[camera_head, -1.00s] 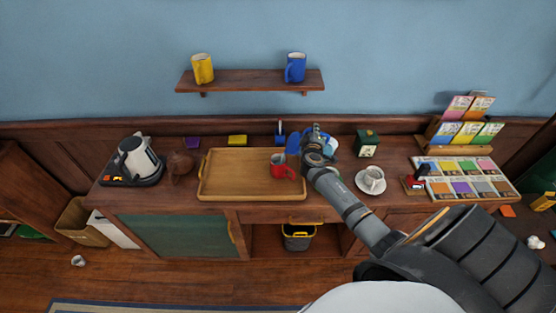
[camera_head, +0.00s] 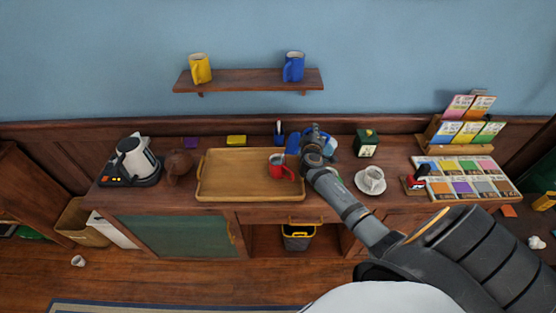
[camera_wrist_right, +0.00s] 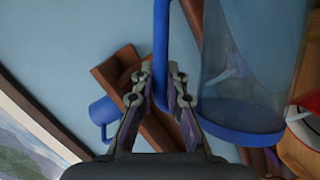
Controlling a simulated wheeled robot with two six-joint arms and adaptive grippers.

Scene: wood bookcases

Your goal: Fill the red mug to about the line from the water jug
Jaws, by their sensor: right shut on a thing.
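The red mug (camera_head: 277,171) stands upright on the right part of the wooden tray (camera_head: 222,184). Its inside and any fill line are too small to make out. My right gripper (camera_head: 316,134) is just behind and right of the mug. In the right wrist view my gripper (camera_wrist_right: 163,98) is shut on the blue handle (camera_wrist_right: 161,40) of the clear water jug (camera_wrist_right: 252,55). The jug has a blue end (camera_wrist_right: 240,116). In the head view my gripper partly hides the jug (camera_head: 330,147). I cannot tell its exact tilt or water level. My left gripper is out of view.
A kettle (camera_head: 136,157) and brown teapot (camera_head: 179,166) stand left of the tray. A white cup (camera_head: 371,179) on a saucer and a green box (camera_head: 366,143) are right of my gripper. The wall shelf (camera_head: 250,83) holds yellow and blue mugs.

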